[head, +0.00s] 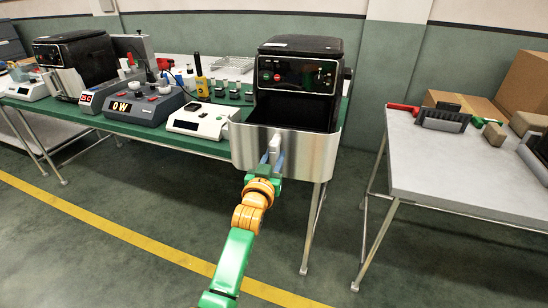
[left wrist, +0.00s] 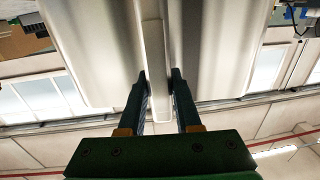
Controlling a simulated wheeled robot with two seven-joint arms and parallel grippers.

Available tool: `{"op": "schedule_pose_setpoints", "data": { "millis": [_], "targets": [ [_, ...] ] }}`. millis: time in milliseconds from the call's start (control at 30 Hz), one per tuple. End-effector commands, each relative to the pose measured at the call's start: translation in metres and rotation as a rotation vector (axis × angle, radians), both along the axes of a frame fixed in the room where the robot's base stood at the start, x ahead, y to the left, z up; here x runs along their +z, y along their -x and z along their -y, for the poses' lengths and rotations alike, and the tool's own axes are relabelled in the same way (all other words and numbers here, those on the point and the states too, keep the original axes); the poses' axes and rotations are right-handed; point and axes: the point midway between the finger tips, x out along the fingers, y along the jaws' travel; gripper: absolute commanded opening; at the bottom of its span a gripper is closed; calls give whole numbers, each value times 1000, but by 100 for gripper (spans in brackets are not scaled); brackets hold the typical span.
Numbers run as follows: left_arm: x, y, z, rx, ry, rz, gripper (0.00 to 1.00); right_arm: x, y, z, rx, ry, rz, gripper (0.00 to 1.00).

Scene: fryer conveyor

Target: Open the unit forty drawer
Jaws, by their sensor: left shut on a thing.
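The fryer (head: 299,62) is a black box with a dark control panel, standing on the green table. Its steel-fronted drawer (head: 308,158) is pulled out toward me, with an open dark basket space behind the front. A pale vertical handle (head: 275,146) stands on the drawer front. My left gripper (head: 271,166) is shut on this handle. In the left wrist view the handle (left wrist: 153,60) runs between the two dark fingers (left wrist: 160,85). The right gripper is in neither view. I cannot read a unit number on the fryer.
A second black fryer (head: 77,60) stands at the far left of the green table (head: 206,144). Several meters and a white scale (head: 200,120) lie left of the drawer. A grey table (head: 465,175) with tools and boxes stands at the right. The floor in front is clear.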

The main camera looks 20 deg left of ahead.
Motion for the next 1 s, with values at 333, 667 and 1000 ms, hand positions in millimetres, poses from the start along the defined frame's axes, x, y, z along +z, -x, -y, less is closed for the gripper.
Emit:
{"op": "schedule_pose_setpoints", "data": {
  "millis": [333,667,1000],
  "targets": [
    [1,0,0,0,0,2,62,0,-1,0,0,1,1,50],
    [0,15,1,1,0,1,62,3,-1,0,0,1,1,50],
    [0,66,4,0,1,2,62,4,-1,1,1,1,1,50]
  ]
}}
